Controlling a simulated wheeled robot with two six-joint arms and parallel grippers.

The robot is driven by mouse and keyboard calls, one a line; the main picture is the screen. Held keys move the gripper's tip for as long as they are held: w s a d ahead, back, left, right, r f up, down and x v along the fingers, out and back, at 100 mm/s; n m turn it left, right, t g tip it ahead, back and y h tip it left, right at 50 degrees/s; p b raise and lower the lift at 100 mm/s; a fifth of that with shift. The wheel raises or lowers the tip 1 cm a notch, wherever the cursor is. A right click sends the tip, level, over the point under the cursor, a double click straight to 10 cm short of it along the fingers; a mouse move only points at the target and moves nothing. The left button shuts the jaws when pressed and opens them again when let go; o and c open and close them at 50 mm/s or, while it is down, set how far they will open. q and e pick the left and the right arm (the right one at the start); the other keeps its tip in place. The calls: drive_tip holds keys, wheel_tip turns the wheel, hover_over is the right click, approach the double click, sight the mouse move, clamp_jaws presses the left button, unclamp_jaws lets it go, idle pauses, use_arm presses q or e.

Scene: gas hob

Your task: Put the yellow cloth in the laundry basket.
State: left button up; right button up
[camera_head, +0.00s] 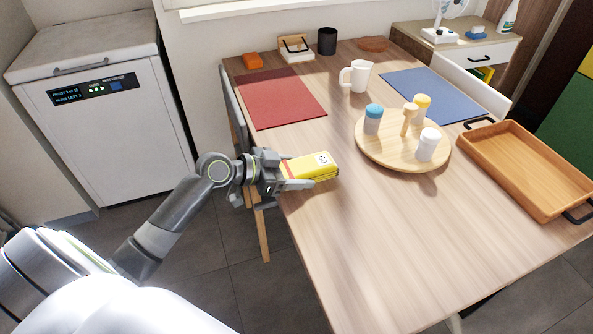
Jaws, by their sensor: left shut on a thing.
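My left gripper (287,180) reaches in from the left over the near left edge of the table. It is shut on a yellow packet (308,167) with a red edge and a white printed label, which looks boxy and stiff rather than like loose cloth. The packet is at or just above the tabletop; I cannot tell if it touches. I see no plainly recognisable yellow cloth and no laundry basket in this view. My right gripper is not in view.
On the wooden table (390,235) are a red mat (280,98), a blue mat (432,92), a white mug (357,76), a round board (375,150) with shakers, and a wooden tray (525,165). A white appliance (110,130) stands left. The table's near middle is clear.

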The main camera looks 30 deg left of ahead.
use_arm(q)
drive_tip(key=o, duration=1)
drive_tip(key=shift+r, duration=0.1)
drive_tip(key=v, duration=1.2)
